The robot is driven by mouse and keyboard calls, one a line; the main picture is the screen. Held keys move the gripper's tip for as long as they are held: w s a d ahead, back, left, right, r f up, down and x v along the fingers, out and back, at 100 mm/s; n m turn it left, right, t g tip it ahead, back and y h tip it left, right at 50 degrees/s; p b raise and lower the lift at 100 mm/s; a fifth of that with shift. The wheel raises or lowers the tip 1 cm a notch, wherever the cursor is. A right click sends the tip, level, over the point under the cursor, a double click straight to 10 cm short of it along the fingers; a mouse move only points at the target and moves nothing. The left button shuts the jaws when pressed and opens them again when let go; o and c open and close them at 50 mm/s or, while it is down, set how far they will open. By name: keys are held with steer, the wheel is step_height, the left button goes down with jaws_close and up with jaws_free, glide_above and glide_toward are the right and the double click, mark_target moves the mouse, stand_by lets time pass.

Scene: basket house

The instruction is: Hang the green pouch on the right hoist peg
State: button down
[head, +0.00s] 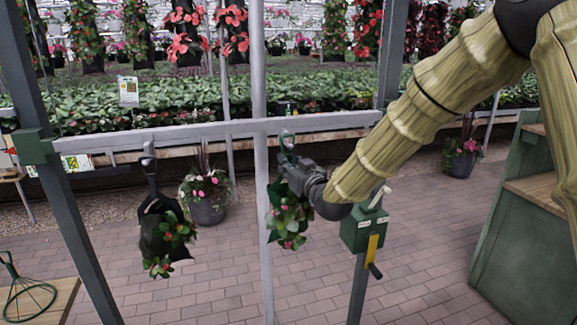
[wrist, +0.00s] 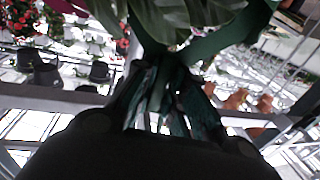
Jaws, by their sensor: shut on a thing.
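The green pouch (head: 276,192), filled with leafy plants and pink flowers, hangs below my gripper (head: 291,172) in the head view. My gripper is shut on its top strap. In the wrist view the green strap (wrist: 160,95) runs between my fingers (wrist: 165,80), with the pouch and leaves at the top. The right hoist peg (head: 287,139) is on the grey crossbar (head: 210,131), just above my gripper. I cannot tell whether the strap is around the peg or only beside it. A black pouch (head: 155,238) with plants hangs from the left peg (head: 148,150).
A green crank box (head: 362,232) with a yellow handle (head: 372,250) is on the right post, near my gripper. A green cabinet (head: 500,235) stands at the right. A wire stand (head: 28,292) is at lower left. Planted benches are behind; the brick floor is open.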

steer(key=shift+w+f, duration=0.1)
stand_by(0.6)
steer(key=shift+f+b, duration=0.35)
steer(key=shift+b, duration=0.2)
steer(key=shift+f, duration=0.15)
